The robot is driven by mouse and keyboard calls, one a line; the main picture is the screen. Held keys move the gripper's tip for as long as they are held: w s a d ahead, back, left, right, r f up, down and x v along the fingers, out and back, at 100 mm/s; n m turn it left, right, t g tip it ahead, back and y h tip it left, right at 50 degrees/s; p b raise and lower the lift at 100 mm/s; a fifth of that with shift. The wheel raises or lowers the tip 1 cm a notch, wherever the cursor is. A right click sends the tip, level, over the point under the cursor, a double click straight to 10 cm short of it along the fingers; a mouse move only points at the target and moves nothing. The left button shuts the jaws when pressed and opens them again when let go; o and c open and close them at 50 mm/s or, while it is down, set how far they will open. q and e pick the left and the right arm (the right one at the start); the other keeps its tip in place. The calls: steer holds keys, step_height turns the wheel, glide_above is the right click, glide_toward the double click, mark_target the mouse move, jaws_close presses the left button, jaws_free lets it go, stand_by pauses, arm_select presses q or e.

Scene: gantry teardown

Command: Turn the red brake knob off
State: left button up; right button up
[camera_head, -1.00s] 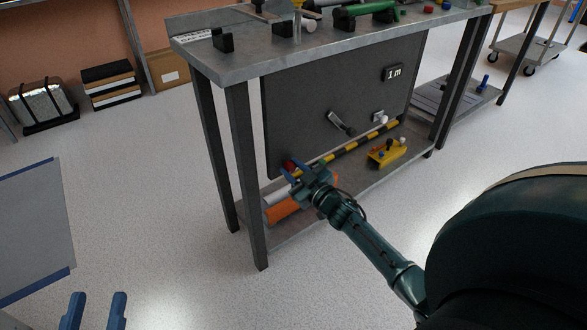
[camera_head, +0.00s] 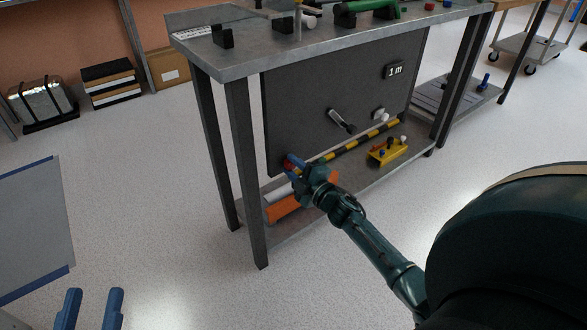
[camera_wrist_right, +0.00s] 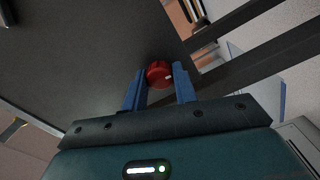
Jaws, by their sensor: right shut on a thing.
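The red brake knob (camera_wrist_right: 159,74) sits on the dark panel (camera_wrist_right: 85,50) under the bench, near the panel's lower left corner in the head view. It has a small white mark on its face. My right gripper (camera_wrist_right: 160,80) has its blue fingers on either side of the knob and is shut on it. In the head view the right gripper (camera_head: 290,166) hides most of the knob. My left gripper (camera_head: 92,296) shows at the bottom left, its two blue fingers apart and empty, far from the panel.
The panel carries a lever (camera_head: 342,121), a yellow-black striped bar (camera_head: 350,145) and a "1m" sign (camera_head: 395,71). A yellow block (camera_head: 387,152) and an orange object (camera_head: 288,207) lie on the lower shelf. A bench leg (camera_head: 245,170) stands just left of my right gripper.

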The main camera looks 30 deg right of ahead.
arm_select(q)
steer(key=shift+d+f, duration=0.1)
arm_select(e)
steer(key=shift+n, duration=0.5)
steer(key=o, duration=1)
steer(key=shift+s, duration=0.1)
steer(key=shift+s, duration=0.25)
arm_select(q)
steer(key=shift+a+m+y+p, duration=0.3)
steer(key=shift+a+m+p, duration=0.15)
steer(key=shift+p, duration=1.3)
arm_select(e)
steer(key=shift+s+d, duration=0.2)
steer(key=shift+s, duration=1.9)
steer(key=shift+s+d, duration=0.15)
steer(key=shift+s, duration=1.9)
steer(key=shift+s+d, duration=0.2)
steer(key=shift+s, duration=1.9)
